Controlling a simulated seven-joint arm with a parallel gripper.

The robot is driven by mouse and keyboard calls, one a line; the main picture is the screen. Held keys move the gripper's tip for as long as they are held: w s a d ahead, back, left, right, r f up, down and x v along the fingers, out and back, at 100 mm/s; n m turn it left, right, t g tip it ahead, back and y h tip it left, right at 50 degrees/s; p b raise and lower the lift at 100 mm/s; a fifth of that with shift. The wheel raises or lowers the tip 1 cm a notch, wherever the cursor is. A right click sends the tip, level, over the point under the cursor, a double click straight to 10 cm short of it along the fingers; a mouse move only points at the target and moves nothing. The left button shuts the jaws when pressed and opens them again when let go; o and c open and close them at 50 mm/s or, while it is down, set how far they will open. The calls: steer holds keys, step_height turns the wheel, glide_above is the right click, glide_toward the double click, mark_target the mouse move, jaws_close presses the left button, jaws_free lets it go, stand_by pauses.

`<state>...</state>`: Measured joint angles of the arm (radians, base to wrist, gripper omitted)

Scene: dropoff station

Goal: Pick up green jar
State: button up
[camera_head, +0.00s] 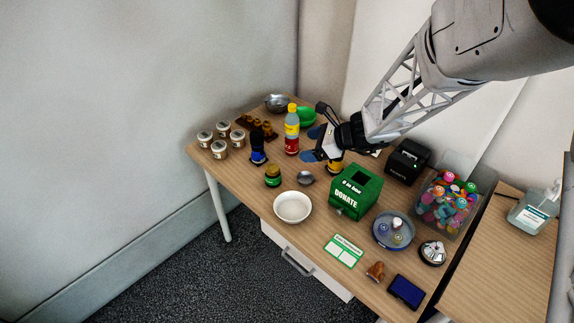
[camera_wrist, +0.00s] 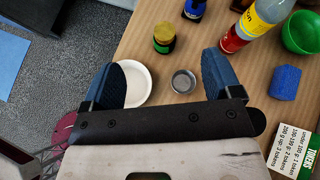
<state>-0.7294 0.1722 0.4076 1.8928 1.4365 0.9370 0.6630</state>
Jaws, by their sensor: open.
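The green jar (camera_head: 272,176) is small and dark green with a yellowish band. It stands upright on the wooden table, left of the green donation box. In the wrist view the green jar (camera_wrist: 164,38) shows at the top centre, beyond the fingertips. My gripper (camera_head: 311,145) hangs over the table to the upper right of the jar in the head view. Its blue fingers are spread wide with nothing held between them, and in the wrist view the gripper (camera_wrist: 161,75) frames the area below the jar.
A white bowl (camera_head: 292,207) and a small metal bowl (camera_head: 305,178) stand near the jar. A dark blue bottle (camera_head: 258,147) and a red-and-yellow bottle (camera_head: 292,130) stand behind it. The green donation box (camera_head: 356,192) is to the right. Bare table lies left of the jar.

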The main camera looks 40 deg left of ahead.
steer(key=s+a+f+m, duration=0.1)
steer(key=a+f, duration=0.3)
steer(key=a, duration=0.2)
steer(key=shift+s+a+m+y, duration=0.15)
steer(key=shift+s+m+y, duration=0.15)
steer(key=shift+s+m, duration=0.1)
steer(key=shift+f, duration=0.25)
glide_toward(277, 169)
steer(key=x, duration=0.4)
steer(key=shift+x, duration=0.95)
steer(key=shift+s+a+f, duration=0.1)
steer(key=shift+a+f, duration=0.15)
steer(key=shift+a, duration=0.2)
steer(key=shift+x, duration=2.5)
